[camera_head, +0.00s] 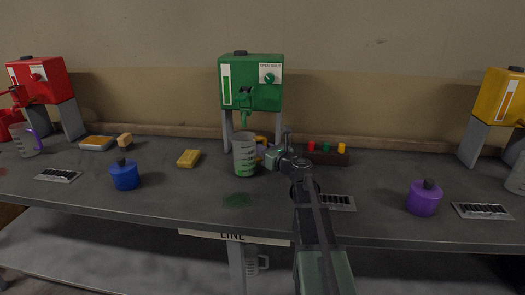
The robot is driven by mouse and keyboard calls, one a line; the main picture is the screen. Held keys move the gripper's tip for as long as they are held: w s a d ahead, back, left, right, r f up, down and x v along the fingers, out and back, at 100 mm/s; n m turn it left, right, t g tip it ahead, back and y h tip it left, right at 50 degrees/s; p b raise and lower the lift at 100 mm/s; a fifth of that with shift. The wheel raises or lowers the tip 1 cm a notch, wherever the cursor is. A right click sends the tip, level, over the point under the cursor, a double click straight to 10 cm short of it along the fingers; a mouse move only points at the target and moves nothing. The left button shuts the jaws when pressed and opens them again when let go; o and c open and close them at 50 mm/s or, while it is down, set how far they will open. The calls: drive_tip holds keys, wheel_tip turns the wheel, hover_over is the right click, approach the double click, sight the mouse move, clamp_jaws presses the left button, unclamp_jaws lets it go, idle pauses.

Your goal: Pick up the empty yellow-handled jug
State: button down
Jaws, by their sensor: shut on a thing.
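A clear graduated jug (244,155) stands upright under the green dispenser's spout in the middle of the bench. A bit of yellow, seemingly its handle (261,139), shows at its right side, mostly hidden by my gripper. The jug has a greenish tint; I cannot tell whether it holds liquid. My gripper (265,155) reaches in from the right and is shut at the jug's handle side. The fingertips are partly hidden.
The green drum dispenser (251,82) stands over the jug. A block with coloured knobs (327,155) is close right of my gripper. A blue can (124,175), a yellow sponge (188,158) and a purple can (424,197) stand on the bench.

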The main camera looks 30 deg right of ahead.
sight(266, 141)
drive_tip(key=shift+r+p, duration=0.65)
drive_tip(key=shift+r, duration=0.3)
drive_tip(key=shift+r+p, duration=0.85)
drive_tip(key=s+d, duration=0.3)
drive_tip(key=s, duration=1.4)
drive_tip(key=shift+s+d+f+b, duration=0.15)
drive_tip(key=shift+s+f+b, duration=0.2)
drive_tip(key=shift+f+b, duration=0.05)
